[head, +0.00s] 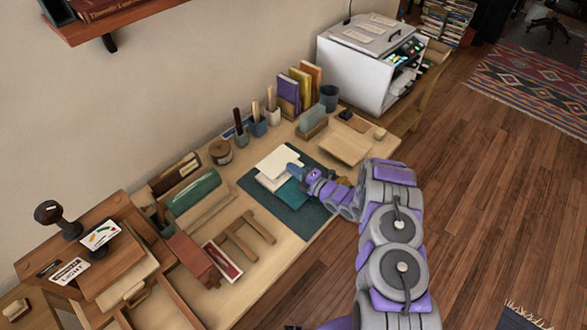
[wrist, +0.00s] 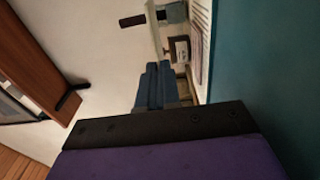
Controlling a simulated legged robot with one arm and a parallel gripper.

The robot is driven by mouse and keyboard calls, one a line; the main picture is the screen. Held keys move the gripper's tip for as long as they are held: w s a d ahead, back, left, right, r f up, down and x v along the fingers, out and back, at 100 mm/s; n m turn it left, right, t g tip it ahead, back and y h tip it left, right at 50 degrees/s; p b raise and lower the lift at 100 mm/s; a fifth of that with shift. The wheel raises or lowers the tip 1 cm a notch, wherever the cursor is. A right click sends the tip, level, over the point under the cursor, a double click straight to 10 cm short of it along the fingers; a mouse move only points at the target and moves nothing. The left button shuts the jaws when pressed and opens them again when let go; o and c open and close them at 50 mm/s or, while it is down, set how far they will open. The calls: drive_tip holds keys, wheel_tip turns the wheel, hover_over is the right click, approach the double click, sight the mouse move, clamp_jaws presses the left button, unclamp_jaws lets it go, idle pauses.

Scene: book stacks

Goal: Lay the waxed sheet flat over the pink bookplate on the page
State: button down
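An open book with pale pages (head: 274,163) and a teal cover (head: 293,195) lies on a dark teal mat (head: 309,220) on the desk. My gripper (head: 293,168) is at the right side of the pale pages, low over the book; I cannot tell whether it touches. In the wrist view its two blue fingers (wrist: 155,85) lie side by side with no clear gap, and nothing shows between them. I cannot tell the waxed sheet apart from the pale pages. No pink bookplate can be made out; my gripper hides part of the book.
Pots of tools (head: 258,126), a jar (head: 220,152) and upright books (head: 300,86) line the wall side. A wooden stand (head: 240,235) and a reddish box (head: 194,260) are left of the mat. A white cabinet (head: 352,70) stands at the far end.

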drive_tip(key=shift+f, duration=0.35)
drive_tip(key=c, duration=1.4)
unclamp_jaws()
drive_tip(key=shift+o, duration=0.2)
drive_tip(key=shift+r, duration=0.1)
drive_tip(key=shift+r, duration=0.5)
drive_tip(key=p+v, duration=0.1)
drive_tip(key=v, duration=1)
drive_tip(key=shift+w+p, duration=0.2)
drive_tip(key=shift+p, duration=0.2)
drive_tip(key=shift+s+d, duration=0.4)
drive_tip(key=shift+d, duration=0.05)
